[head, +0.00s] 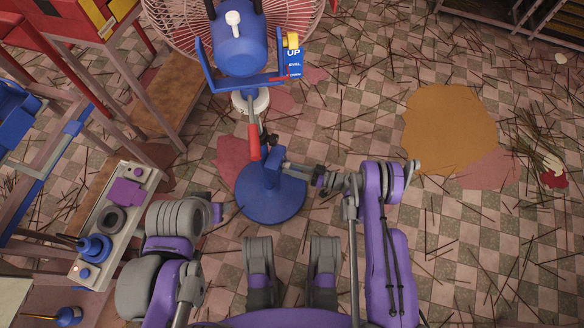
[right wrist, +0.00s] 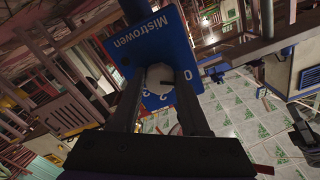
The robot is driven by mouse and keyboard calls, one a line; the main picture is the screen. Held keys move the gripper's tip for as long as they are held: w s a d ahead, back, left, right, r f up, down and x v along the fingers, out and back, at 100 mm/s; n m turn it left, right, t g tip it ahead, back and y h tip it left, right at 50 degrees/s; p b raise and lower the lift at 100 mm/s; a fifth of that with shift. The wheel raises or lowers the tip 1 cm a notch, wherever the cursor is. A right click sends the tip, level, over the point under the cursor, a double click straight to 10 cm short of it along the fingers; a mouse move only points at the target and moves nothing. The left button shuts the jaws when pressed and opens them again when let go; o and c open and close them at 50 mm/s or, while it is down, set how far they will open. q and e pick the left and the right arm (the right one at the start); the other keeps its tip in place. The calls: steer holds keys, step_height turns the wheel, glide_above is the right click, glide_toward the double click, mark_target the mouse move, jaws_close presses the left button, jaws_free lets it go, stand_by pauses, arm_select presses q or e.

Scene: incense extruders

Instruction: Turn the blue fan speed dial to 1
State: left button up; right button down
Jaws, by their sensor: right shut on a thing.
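The blue fan (head: 240,50) stands on a round blue base (head: 262,200) on the floor. Its blue control panel, marked "Mistrowen" (right wrist: 150,30), fills the middle of the right wrist view, with 0 at its right edge and 2 and 3 near its lower edge. The pale fan speed dial (right wrist: 160,77) sits between the fingers of my right gripper (right wrist: 160,85), which is shut on it. A dark mark shows on the dial, but I cannot tell which number it faces. No 1 is visible. In the head view my right gripper (head: 287,167) reaches the fan's stem from the right.
A grey panel (head: 105,225) with blue and purple parts stands at the left. Thin sticks lie scattered over the checkered floor (head: 350,100). An orange patch (head: 437,130) lies on the floor at right. A rack (head: 500,15) stands at the top right.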

steer(key=shift+m, duration=0.3)
steer(key=m, duration=0.3)
steer(key=shift+s+a+m, duration=0.1)
steer(key=shift+m, duration=1.9)
steer(key=shift+c, duration=2)
jaws_free()
